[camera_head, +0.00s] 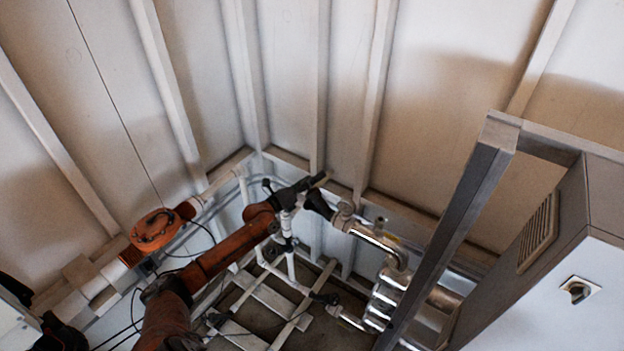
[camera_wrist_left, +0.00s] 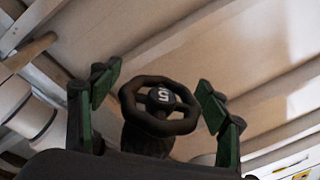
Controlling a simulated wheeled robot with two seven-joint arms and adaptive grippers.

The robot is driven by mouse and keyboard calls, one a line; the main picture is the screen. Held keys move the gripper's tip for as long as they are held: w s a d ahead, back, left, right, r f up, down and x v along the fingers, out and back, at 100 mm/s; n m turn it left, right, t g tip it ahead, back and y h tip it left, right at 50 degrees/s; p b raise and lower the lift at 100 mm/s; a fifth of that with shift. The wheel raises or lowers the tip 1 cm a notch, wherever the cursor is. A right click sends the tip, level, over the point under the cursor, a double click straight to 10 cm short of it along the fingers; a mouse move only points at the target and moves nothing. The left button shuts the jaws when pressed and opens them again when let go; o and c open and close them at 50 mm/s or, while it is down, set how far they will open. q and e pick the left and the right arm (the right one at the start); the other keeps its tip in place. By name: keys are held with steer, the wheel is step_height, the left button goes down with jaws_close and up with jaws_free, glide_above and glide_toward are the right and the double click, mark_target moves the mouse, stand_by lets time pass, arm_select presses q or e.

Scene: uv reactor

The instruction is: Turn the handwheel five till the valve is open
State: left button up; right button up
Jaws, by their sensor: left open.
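The handwheel five (camera_wrist_left: 160,82) is a dark ring with a white "5" on its hub, in the middle of the left wrist view. My left gripper (camera_wrist_left: 157,88) is open, with one green-and-black finger on each side of the wheel. Gaps show between the fingers and the rim, so the wheel is not clamped. In the head view my left arm reaches up and right from the bottom, and its dark gripper (camera_head: 313,190) is by the pipework near the corner. The wheel cannot be made out clearly there. My right gripper is not in view.
Shiny metal pipes (camera_head: 375,238) run right of the gripper. A grey metal frame post (camera_head: 447,245) and a cabinet with a black knob (camera_head: 577,291) stand at the right. An orange round part (camera_head: 155,230) sits at the left. Ribbed walls close the corner behind.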

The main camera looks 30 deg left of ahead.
arm_select(q)
steer(key=shift+c, duration=0.2)
steer(key=c, duration=1.3)
steer(key=shift+c, duration=0.8)
